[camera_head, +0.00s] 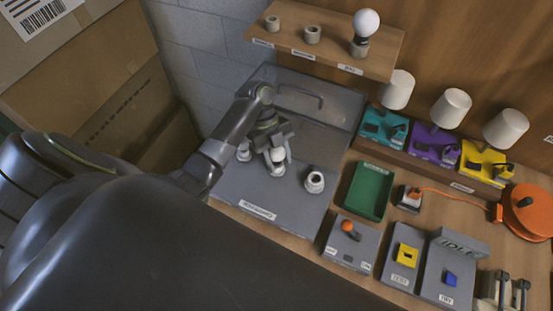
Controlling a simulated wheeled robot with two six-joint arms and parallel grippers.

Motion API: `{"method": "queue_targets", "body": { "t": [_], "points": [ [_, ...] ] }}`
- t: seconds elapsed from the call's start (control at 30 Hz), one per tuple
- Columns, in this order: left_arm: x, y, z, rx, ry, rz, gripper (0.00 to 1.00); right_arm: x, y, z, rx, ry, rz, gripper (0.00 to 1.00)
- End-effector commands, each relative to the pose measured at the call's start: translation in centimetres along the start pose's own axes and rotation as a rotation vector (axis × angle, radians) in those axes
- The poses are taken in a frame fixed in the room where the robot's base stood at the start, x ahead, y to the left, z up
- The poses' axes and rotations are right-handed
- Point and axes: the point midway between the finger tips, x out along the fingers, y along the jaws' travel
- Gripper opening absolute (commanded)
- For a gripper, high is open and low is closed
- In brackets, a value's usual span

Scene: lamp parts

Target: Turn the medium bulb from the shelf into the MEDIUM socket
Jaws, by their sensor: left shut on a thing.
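My left gripper (278,146) reaches down over the grey socket board (240,189) and is shut on a small white bulb (278,156), which I take to be the medium bulb. The bulb is at the middle socket (277,169); I cannot tell how deep it sits, and the fingers partly hide it. Another socket (243,152) is to the left, partly behind the arm, and a larger open one (314,182) is to the right. On the wooden shelf (380,60), two holders (312,34) are empty and the third bears a big white bulb (366,22). My right gripper is not in view.
A clear panel with a handle (308,98) stands behind the board. To the right are a green tray (369,191), three coloured lamps (434,138), an orange cable reel (527,210) and a switch box (350,243). Cardboard boxes (110,110) stand at left.

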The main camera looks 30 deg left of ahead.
Motion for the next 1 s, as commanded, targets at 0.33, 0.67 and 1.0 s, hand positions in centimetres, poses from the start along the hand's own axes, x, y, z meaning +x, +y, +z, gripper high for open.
{"method": "queue_targets", "body": {
  "t": [0.33, 0.67, 1.0],
  "points": [
    [-0.1, 0.1, -0.2, 0.156, 0.005, 0.091, 0.24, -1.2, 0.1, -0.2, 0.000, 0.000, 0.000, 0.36],
    [-0.2, 0.1, -0.1, 0.268, 0.004, 0.152, 0.24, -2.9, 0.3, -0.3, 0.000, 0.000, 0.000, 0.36],
    [0.0, 0.2, 0.1, 0.278, 0.002, 0.157, 0.66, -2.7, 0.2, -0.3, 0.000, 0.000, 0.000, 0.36]
  ]
}}
